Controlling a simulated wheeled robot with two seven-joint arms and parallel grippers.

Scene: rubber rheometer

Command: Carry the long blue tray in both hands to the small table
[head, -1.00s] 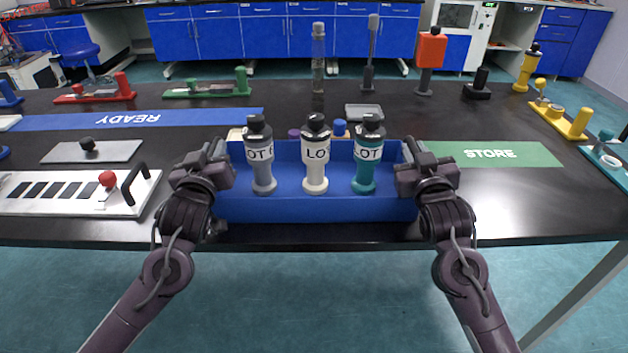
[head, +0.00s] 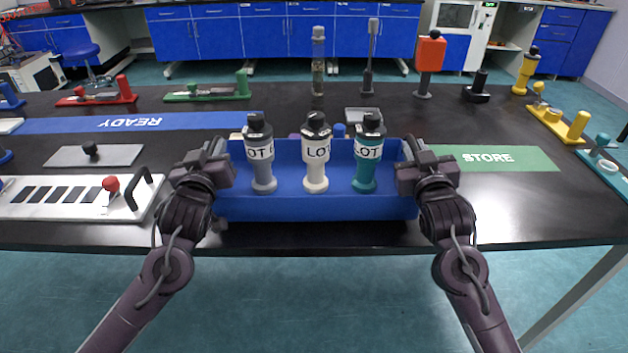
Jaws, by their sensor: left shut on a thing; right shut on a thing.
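The long blue tray (head: 315,207) is at the front edge of the black table, level, with three bottles standing in it. The bottles are a grey one (head: 262,175), a white one (head: 316,176) and a teal one (head: 364,177), each with a black top and a LOT label. My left gripper (head: 218,158) is shut on the tray's left end. My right gripper (head: 412,158) is shut on its right end. I cannot tell whether the tray's underside touches the table. No small table can be made out.
The black table (head: 330,235) carries a white panel with a red knob (head: 111,184) and black handle at left. A blue READY strip (head: 60,122) and green STORE strip (head: 520,158) flank the tray. Coloured stands line the back. Teal floor (head: 330,310) lies free in front.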

